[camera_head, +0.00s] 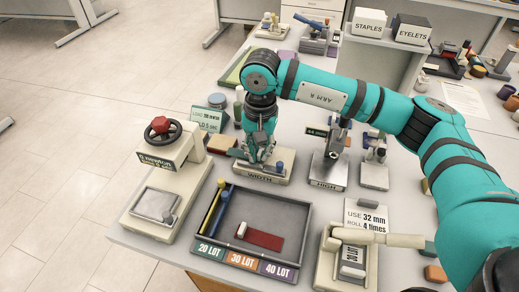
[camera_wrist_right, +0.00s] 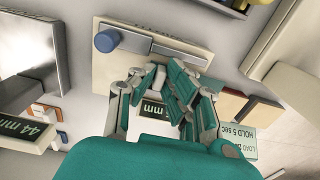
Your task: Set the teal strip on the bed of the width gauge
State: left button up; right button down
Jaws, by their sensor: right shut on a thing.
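The width gauge (camera_head: 278,179) is a cream base marked WIDTH, with a blue knob at its right end, behind the tray. In the right wrist view the gauge (camera_wrist_right: 118,75) is at the top, with a blue knob and a grey metal bed. My right gripper (camera_head: 261,156) points down right over the gauge. In the wrist view its fingertips (camera_wrist_right: 165,73) are close together at the near edge of the bed. They are shut on the teal strip, which hardly stands out from the teal fingers; whether it touches the bed I cannot tell. My left gripper is out of view.
A dark tray (camera_head: 301,213) in front holds a red strip, a white piece and yellow and blue rods. A press with a red knob (camera_head: 161,125) stands left of the gauge, and the HIGH gauge (camera_head: 329,172) stands close on its right.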

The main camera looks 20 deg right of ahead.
aim_at(260, 153)
jog(key=shift+f, duration=0.2)
jog(key=c, duration=1.3)
grip_release()
jog(key=shift+r, duration=0.1)
notch_tip(260, 153, up, 12)
jog(key=shift+s, duration=0.1)
